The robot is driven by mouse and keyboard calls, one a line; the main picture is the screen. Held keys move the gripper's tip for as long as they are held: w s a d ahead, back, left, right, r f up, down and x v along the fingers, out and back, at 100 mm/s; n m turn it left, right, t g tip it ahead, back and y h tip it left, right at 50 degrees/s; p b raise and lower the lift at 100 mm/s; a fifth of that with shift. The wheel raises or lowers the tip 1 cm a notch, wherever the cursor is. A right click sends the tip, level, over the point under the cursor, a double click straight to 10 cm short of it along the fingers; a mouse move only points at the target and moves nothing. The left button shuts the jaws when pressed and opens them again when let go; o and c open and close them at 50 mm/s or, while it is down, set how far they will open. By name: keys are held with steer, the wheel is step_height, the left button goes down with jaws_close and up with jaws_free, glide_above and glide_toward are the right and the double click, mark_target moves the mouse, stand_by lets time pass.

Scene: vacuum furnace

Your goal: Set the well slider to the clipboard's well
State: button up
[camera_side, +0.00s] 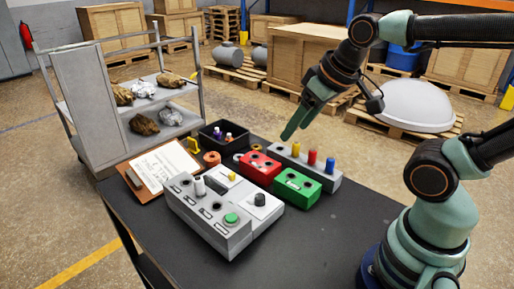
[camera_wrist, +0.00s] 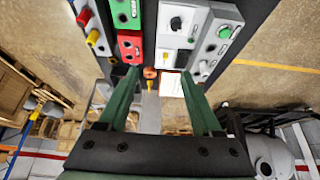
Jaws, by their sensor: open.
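The clipboard (camera_side: 160,168) with a white sheet lies at the table's left edge; its writing is too small to read. Beside it is a grey control panel (camera_side: 210,230) with a green button (camera_side: 231,219), dark slots and a white upright handle (camera_side: 199,187). Behind that panel is a pale box with a black knob (camera_side: 260,199) and a yellow piece (camera_side: 232,177). I cannot tell which control is the well slider. My gripper (camera_side: 291,133) is open and empty, above the table's far side, apart from all controls. The wrist view shows its spread fingers (camera_wrist: 158,82).
A red box (camera_side: 258,167) and a green box (camera_side: 297,186) stand mid-table. Behind them is a grey strip (camera_side: 328,183) with yellow, red and blue pegs. A black bin (camera_side: 222,135) and orange roll (camera_side: 211,158) sit at the back. The front-right tabletop is clear.

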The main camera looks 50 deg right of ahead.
steer(key=shift+c, duration=1.1)
steer(key=g, duration=0.6)
glide_above(232, 174)
step_height(232, 174, down, 8)
step_height(232, 174, down, 12)
steer(key=shift+w, duration=0.1)
jaws_close()
